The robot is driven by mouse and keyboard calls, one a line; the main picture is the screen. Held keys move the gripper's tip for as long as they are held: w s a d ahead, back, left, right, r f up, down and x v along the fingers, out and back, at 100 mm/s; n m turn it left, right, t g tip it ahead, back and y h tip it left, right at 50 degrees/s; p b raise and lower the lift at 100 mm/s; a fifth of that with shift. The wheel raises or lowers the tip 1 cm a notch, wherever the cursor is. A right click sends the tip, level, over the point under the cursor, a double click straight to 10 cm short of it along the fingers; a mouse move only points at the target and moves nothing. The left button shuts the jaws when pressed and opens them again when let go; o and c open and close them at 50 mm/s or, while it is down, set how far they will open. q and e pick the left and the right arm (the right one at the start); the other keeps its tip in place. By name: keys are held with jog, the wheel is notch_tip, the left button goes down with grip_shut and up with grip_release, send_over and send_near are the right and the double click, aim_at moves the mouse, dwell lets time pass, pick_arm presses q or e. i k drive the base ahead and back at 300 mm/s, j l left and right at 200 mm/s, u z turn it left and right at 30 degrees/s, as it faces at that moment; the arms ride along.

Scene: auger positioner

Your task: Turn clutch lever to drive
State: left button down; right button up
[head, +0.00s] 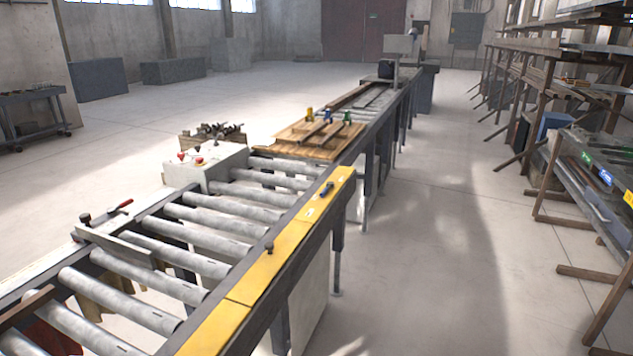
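A long roller conveyor (190,215) runs from the lower left toward the back of the room. A light grey control box (222,170) stands at its left edge with small red knobs or levers (198,158) on top. A red-handled part (122,204) lies or is mounted on the left rail, near a dark upright knob (86,219) and a metal fence plate (115,246). I cannot tell which of these is the clutch lever, and no drive marking can be read. Neither of my grippers is in view.
A wooden board (320,140) with colored-top pieces lies farther back. Racks (545,90) line the right side. The floor aisle between is clear.

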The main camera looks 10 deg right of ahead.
aim_at(330, 184)
jog(key=i+l+u, duration=0.2)
jog(key=u, duration=0.3)
jog(key=i+l+u, duration=0.15)
jog(key=l+u, duration=0.35)
jog(key=j, duration=0.1)
